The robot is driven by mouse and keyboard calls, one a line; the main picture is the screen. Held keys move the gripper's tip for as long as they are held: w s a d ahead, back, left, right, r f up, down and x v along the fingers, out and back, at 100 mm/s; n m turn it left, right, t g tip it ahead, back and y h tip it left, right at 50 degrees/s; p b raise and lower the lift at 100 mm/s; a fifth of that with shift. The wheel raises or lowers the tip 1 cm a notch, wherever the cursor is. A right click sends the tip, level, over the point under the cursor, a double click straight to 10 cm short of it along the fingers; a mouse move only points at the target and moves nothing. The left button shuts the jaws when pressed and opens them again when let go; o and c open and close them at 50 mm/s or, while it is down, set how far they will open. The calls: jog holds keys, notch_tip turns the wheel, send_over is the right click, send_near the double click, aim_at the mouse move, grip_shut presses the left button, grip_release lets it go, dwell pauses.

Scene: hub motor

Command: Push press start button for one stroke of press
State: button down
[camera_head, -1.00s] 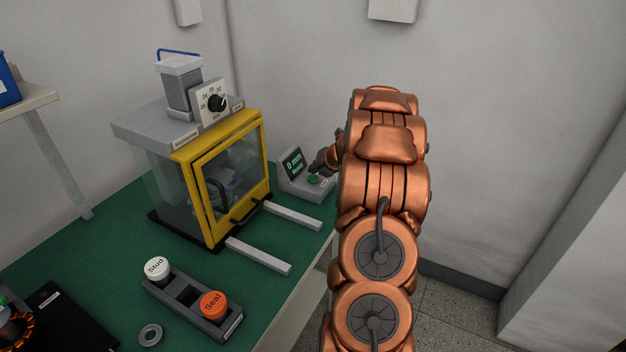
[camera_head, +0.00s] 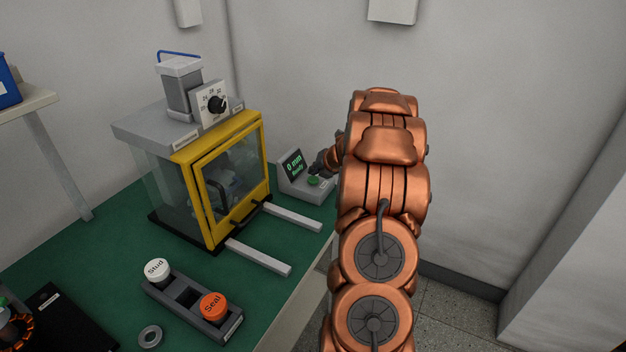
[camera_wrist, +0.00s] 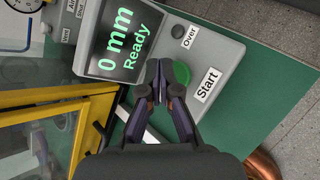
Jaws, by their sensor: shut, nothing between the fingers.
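The green press start button (camera_wrist: 181,73) sits on the grey control box beside its "Start" label (camera_wrist: 208,84). It also shows in the head view (camera_head: 314,181). The control box (camera_head: 303,188) has a screen (camera_wrist: 123,40) reading "0 mm Ready". My gripper (camera_wrist: 159,66) is shut and empty, its fingertips beside the green button in the wrist view and partly over its edge. I cannot tell whether the tips touch it. The press (camera_head: 160,157) stands left of the box, its yellow-framed door (camera_head: 233,172) closed or nearly so.
Two light rails (camera_head: 259,257) reach out from the press. A tray (camera_head: 184,311) holds a white "Stud" cap (camera_head: 157,268) and an orange "Seal" cap (camera_head: 214,305). A grey ring (camera_head: 150,336) lies in front.

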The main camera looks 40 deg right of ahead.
aim_at(315, 180)
jog(key=shift+f+b, duration=0.45)
jog(key=shift+b, duration=0.1)
jog(key=shift+f+b, duration=0.5)
dwell(0.9)
jog(key=shift+r, duration=0.2)
jog(key=shift+r+p, duration=0.7)
jog(key=shift+r, duration=0.15)
jog(key=shift+r+p, duration=1.9)
jog(key=shift+r, duration=0.5)
